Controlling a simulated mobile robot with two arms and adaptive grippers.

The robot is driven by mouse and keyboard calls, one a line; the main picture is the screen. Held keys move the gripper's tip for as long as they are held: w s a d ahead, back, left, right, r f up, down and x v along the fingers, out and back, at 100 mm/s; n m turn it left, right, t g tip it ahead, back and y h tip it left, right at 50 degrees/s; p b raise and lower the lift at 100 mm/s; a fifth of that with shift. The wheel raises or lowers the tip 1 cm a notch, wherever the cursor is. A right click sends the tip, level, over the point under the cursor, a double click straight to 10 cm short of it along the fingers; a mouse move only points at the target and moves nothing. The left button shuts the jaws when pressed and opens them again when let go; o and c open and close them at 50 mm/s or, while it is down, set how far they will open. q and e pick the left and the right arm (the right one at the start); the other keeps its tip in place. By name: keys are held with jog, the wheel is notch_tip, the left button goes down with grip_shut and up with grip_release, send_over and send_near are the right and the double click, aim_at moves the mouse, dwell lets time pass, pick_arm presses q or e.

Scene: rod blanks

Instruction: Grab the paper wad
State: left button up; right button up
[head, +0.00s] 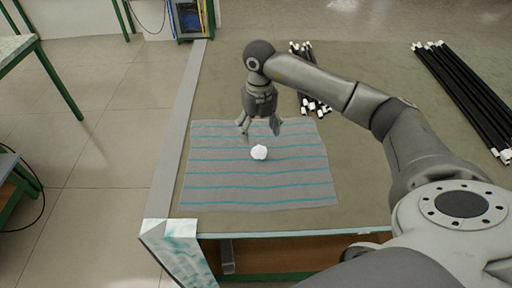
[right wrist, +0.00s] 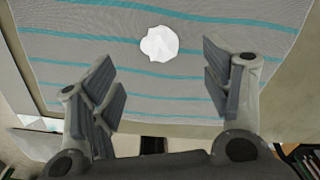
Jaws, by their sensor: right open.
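A small white paper wad (head: 259,152) lies on a grey cloth with teal stripes (head: 300,190) on the table. In the right wrist view the wad (right wrist: 159,44) shows beyond the fingertips, between their lines. My right gripper (head: 259,132) points down above the cloth, just behind the wad in the head view. Its fingers (right wrist: 160,85) are spread apart with nothing between them. The gripper does not appear to touch the wad. My left gripper is not in view.
Behind the cloth lies a bundle of short black rods with white ends (head: 315,103). Longer black rods (head: 465,95) lie at the right. The table (head: 225,75) has a pale left edge strip (head: 180,140). Bare tabletop surrounds the cloth.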

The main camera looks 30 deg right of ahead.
aim_at(259, 147)
notch_tip(259, 147, down, 2)
jog(key=shift+s+f, duration=0.1)
jog(key=shift+s, duration=0.05)
jog(key=shift+f, duration=0.25)
notch_tip(259, 147, down, 5)
jog(key=shift+r+p, duration=0.1)
jog(key=shift+p, duration=0.55)
jog(key=shift+c, duration=0.3)
jog(key=c, duration=0.5)
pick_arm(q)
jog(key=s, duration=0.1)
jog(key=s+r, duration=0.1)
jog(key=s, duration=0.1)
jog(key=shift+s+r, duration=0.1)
pick_arm(e)
jog(key=shift+c, duration=1.2)
